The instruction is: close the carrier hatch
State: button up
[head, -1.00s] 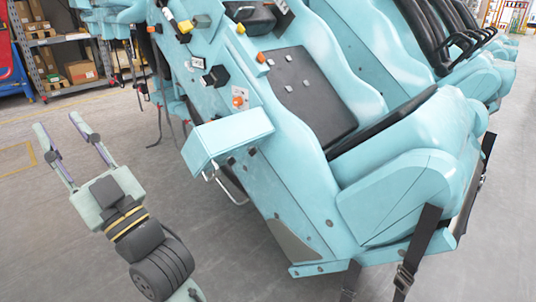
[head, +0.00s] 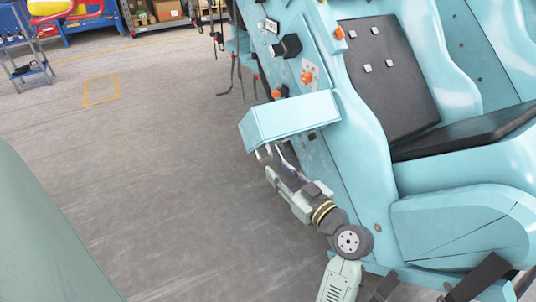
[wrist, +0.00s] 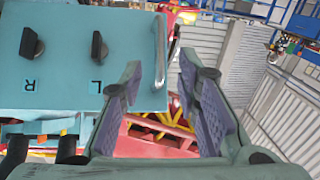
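The carrier hatch (head: 290,118) is a light blue, box-like flap. It stands out from the side of the light blue carrier (head: 370,150), so it is open. A metal bar handle (wrist: 160,50) runs along the right edge of a blue panel (wrist: 60,75), which has two black knobs and the letters R and L. My gripper (head: 280,168) is just below the hatch, near its handle. In the wrist view my gripper (wrist: 159,72) is open, with the handle showing between and beyond its fingertips. I cannot tell whether they touch it.
Black seats (head: 388,75) and orange knobs are on the carrier to the right and above. Straps hang behind the hatch. The grey floor (head: 150,180) to the left is clear. A blue step ladder (head: 25,45) and shelves (head: 160,12) stand far back.

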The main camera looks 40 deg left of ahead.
aim_at(267, 158)
jog(key=p+x, duration=0.1)
jog(key=x, duration=0.5)
jog(key=shift+w+a, duration=0.15)
jog(key=shift+a, duration=0.2)
grip_shut()
dwell(0.5)
